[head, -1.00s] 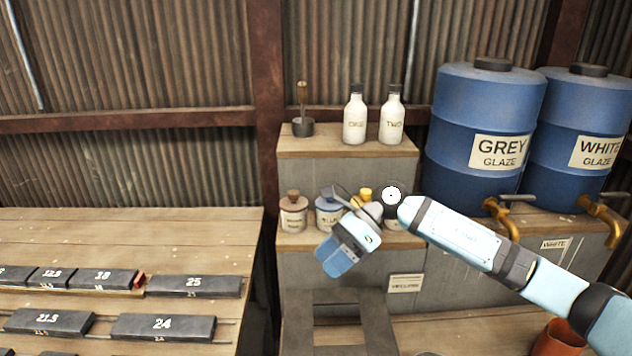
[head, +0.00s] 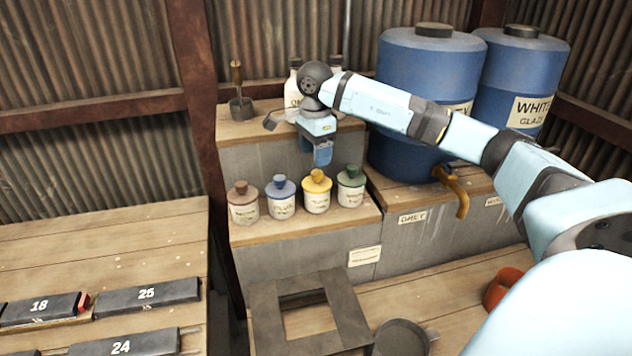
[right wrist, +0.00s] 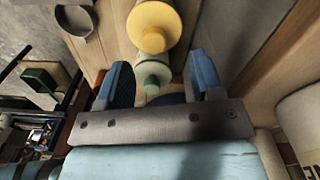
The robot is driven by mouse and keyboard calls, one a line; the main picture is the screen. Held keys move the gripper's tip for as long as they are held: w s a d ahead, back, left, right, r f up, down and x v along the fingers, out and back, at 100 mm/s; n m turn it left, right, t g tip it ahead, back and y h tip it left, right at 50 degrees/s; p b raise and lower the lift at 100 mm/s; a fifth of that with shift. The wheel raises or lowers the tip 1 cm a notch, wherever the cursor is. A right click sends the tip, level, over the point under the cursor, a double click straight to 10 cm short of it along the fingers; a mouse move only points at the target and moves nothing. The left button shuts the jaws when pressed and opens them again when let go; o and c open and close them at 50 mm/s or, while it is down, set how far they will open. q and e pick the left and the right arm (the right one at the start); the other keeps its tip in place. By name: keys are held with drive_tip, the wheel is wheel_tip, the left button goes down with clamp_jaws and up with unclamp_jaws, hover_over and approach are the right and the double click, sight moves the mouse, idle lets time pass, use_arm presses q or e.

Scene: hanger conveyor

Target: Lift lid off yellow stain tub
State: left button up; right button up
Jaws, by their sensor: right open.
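The yellow stain tub (head: 317,199) is a small white pot with a yellow knobbed lid (head: 317,181), standing upright on the lower wooden shelf. The lid is on the tub. My right gripper (head: 322,158) points down above the yellow lid, apart from it, open and empty. In the right wrist view the yellow lid (right wrist: 154,28) lies beyond the fingertips. The green-lidded tub (right wrist: 153,74) shows between the blue fingers (right wrist: 162,75) in that view, below them. My left gripper is out of view.
Brown (head: 243,205), blue (head: 281,201) and green (head: 350,190) lidded tubs stand in a row beside the yellow one. White bottles (head: 293,90) on the upper shelf are partly hidden by my arm. Blue glaze barrels (head: 430,60) stand right. The shelf front is clear.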

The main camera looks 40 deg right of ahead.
sight(317, 172)
drive_tip(key=shift+s+f+p, duration=0.2)
drive_tip(key=shift+f+p, duration=0.05)
drive_tip(key=shift+f, duration=1.3)
drive_tip(key=shift+s+f+p, duration=0.15)
drive_tip(key=shift+f+p, duration=0.1)
drive_tip(key=shift+f, duration=1.25)
drive_tip(key=c, duration=1)
